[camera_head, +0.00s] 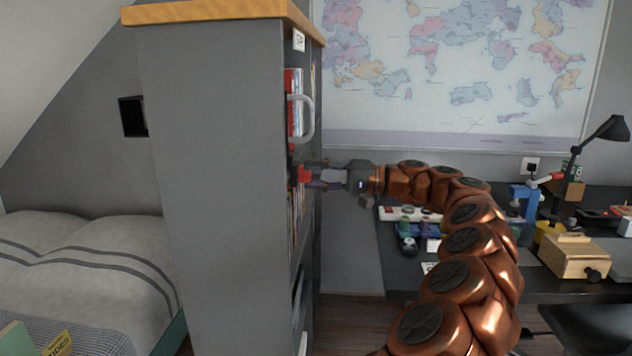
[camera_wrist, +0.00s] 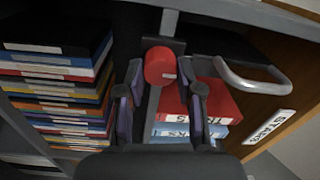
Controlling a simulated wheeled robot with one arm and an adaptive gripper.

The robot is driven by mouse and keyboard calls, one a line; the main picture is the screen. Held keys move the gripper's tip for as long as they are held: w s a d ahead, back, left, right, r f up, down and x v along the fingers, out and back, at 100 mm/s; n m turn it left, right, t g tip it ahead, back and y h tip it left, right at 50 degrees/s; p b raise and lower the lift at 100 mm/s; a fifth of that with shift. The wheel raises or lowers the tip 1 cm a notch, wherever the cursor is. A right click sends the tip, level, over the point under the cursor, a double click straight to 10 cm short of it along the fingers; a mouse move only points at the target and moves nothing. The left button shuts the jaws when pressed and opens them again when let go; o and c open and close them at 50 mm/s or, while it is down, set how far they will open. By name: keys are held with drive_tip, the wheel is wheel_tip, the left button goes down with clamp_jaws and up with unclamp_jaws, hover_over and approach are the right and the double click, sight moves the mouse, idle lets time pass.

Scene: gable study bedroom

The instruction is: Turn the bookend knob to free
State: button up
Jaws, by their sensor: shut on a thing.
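The red round knob (camera_wrist: 160,66) has a small pale mark near its edge and sits on a dark mount at the bookshelf. In the wrist view my gripper (camera_wrist: 167,80) has a finger on each side of it and is shut on it. In the head view the knob (camera_head: 303,174) shows as a red spot at the shelf's open side, in front of my gripper (camera_head: 320,177). A grey bar runs behind the knob, and I cannot tell how much of it belongs to the bookend. The contact faces are partly hidden.
A curved grey handle (camera_head: 304,118) juts from the shelf above the knob. Red and blue books (camera_wrist: 205,105) stand close to one finger, and several stacked-looking books (camera_wrist: 60,80) fill the other side. A cluttered desk (camera_head: 400,270) stands right of the grey bookcase (camera_head: 215,180).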

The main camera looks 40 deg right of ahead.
idle(0.4)
drive_tip(key=o, duration=1.2)
drive_tip(key=shift+c, duration=0.2)
drive_tip(key=shift+d, duration=0.1)
drive_tip(key=v, duration=1.1)
drive_tip(key=shift+s+d, duration=0.2)
drive_tip(key=shift+s, duration=0.05)
drive_tip(key=shift+s+f, duration=0.1)
